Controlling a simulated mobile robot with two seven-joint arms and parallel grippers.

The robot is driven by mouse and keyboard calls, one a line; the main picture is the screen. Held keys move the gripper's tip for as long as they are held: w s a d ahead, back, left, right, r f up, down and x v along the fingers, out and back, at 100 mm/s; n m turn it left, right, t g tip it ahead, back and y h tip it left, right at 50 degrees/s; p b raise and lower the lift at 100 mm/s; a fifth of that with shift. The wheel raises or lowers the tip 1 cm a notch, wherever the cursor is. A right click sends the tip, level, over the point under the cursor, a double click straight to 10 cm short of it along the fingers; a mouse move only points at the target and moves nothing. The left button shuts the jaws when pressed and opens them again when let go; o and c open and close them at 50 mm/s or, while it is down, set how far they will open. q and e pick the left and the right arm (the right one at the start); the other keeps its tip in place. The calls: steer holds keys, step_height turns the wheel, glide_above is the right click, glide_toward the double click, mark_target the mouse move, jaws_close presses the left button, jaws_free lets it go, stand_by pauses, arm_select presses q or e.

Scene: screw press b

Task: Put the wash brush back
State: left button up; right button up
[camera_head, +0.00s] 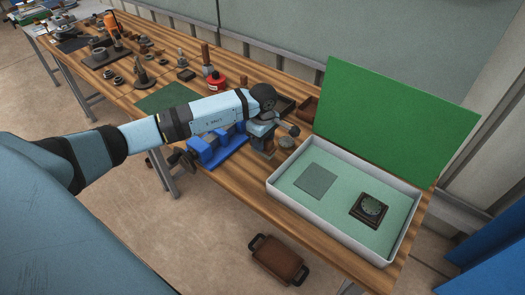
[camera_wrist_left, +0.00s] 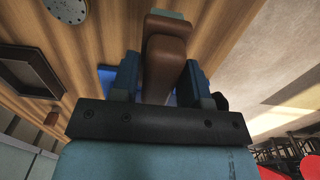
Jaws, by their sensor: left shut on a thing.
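My left gripper (camera_wrist_left: 160,75) is shut on a brown block-shaped thing in the left wrist view, which I take to be the wash brush (camera_wrist_left: 166,48). It stands up between the two dark blue fingers, with a pale green-grey end at the top. In the head view my left gripper (camera_head: 262,133) points down over the wooden bench (camera_head: 240,185), between the blue vise-like fixture and the white tray. The arm and hand largely hide the brush there, and I cannot tell whether it touches the bench. My right gripper is not in view.
The blue fixture (camera_head: 215,148) stands close left of the gripper. A small dark box (camera_head: 284,103), a brown box (camera_head: 307,109) and a red can (camera_head: 216,82) stand behind.

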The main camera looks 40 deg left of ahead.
mark_target(263, 154)
arm_select(q)
step_height(263, 154, down, 6)
steer(key=shift+r+p, duration=0.1)
steer(key=shift+p, duration=0.25)
steer(key=shift+f, duration=0.25)
steer(key=shift+f, duration=0.1)
steer(key=shift+f+b, duration=0.1)
steer(key=shift+b, duration=0.2)
steer(key=o, duration=1)
